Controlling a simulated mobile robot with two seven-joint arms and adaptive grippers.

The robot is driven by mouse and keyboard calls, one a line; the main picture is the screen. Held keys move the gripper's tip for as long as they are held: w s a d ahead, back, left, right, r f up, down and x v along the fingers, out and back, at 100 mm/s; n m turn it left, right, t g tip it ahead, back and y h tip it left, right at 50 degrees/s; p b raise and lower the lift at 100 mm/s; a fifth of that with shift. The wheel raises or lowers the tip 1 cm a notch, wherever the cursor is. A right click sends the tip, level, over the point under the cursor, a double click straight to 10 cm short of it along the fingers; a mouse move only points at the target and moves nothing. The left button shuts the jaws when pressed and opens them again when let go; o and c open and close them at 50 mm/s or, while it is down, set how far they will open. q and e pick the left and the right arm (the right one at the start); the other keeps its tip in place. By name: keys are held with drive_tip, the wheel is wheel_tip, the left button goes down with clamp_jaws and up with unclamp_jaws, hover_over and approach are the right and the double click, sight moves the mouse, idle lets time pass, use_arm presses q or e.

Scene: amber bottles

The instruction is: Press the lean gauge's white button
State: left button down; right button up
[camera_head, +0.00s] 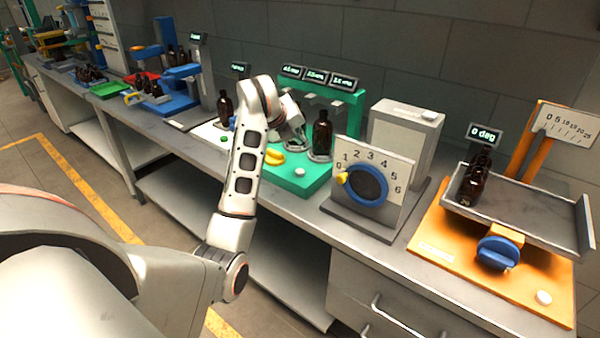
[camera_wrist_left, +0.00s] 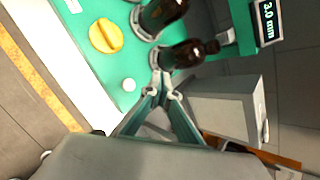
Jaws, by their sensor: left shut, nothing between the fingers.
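The lean gauge (camera_head: 430,236) is an orange base at the right of the bench with a tilting grey tray, a blue knob (camera_head: 497,253) and a "0 deg" display (camera_head: 484,133). Its white button (camera_head: 544,297) is at the front right corner, uncovered. Dark amber bottles (camera_head: 474,186) lie or lean in the tray. My left gripper (camera_head: 299,134) is over the green device, far left of the lean gauge. In the left wrist view its fingertips (camera_wrist_left: 163,87) are together and empty, near an amber bottle (camera_wrist_left: 187,53). My right gripper is not in view.
The green device (camera_head: 312,182) has its own white button (camera_head: 299,171) and yellow knob (camera_head: 273,156). A numbered dial panel (camera_head: 400,167) and a grey box (camera_head: 404,137) stand between it and the lean gauge. An orange post with a scale (camera_head: 568,123) rises behind the tray.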

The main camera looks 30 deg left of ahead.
use_arm(q)
drive_tip(key=b, duration=0.3)
hover_over(299, 172)
wheel_tip(299, 172, down, 5)
drive_tip(key=shift+a+r, duration=0.1)
drive_tip(key=shift+r, duration=0.05)
wheel_tip(299, 172, down, 3)
drive_tip(key=shift+r+b, duration=0.1)
drive_tip(key=shift+b, duration=1.1)
drive_tip(key=shift+f, duration=0.3)
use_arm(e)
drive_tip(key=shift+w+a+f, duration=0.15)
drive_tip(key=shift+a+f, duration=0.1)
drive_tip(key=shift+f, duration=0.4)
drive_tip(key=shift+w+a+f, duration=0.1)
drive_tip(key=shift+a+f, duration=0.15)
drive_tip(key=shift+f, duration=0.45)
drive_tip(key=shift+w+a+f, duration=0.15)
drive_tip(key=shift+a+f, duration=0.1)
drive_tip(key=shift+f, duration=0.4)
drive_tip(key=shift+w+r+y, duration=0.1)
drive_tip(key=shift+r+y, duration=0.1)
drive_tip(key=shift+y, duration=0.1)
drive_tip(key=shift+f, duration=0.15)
use_arm(q)
drive_tip(key=shift+f, duration=0.1)
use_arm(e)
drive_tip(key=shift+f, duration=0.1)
